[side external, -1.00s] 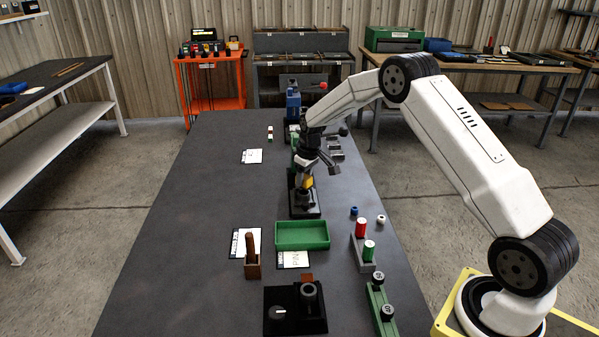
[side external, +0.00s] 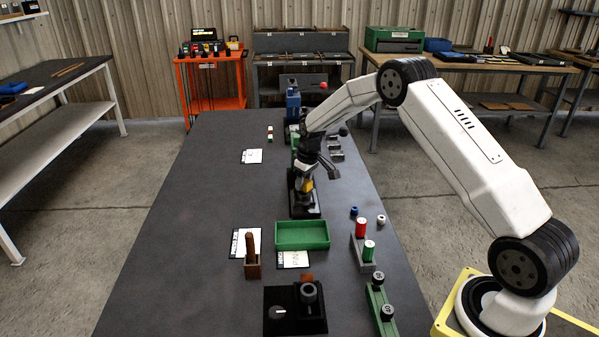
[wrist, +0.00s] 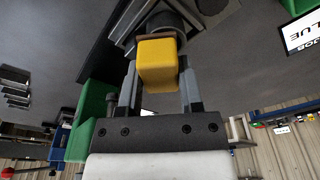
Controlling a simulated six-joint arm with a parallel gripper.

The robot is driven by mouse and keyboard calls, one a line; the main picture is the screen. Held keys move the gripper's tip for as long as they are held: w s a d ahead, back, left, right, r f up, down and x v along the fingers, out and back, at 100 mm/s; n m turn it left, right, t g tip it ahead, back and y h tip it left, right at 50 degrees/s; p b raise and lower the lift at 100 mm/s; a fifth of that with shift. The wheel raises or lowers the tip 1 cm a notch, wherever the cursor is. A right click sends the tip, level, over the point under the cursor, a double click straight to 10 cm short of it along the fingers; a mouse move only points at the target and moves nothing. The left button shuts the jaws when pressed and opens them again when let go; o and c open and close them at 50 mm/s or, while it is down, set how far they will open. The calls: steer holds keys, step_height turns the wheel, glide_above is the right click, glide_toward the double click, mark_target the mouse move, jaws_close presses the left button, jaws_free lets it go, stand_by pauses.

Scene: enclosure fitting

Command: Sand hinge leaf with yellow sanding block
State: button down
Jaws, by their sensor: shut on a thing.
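My gripper (wrist: 158,85) is shut on the yellow sanding block (wrist: 157,60), which sits between its two fingers in the wrist view. In the side external view the block (side external: 307,185) shows as a small yellow patch below my wrist, over the dark fixture (side external: 304,210) in the middle of the table. In the wrist view a grey metal part lies right behind the block. I cannot tell whether the block touches it. The hinge leaf cannot be made out clearly; my gripper and the block hide that spot.
A green tray (side external: 302,235) stands in front of the fixture. A blue device (side external: 293,103) stands behind. The table's left side is mostly clear.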

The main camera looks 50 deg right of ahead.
steer(key=shift+f, duration=0.15)
steer(key=shift+w+d, duration=1.4)
steer(key=shift+s+a, duration=1.45)
steer(key=shift+r, duration=0.2)
steer(key=shift+r, duration=2.9)
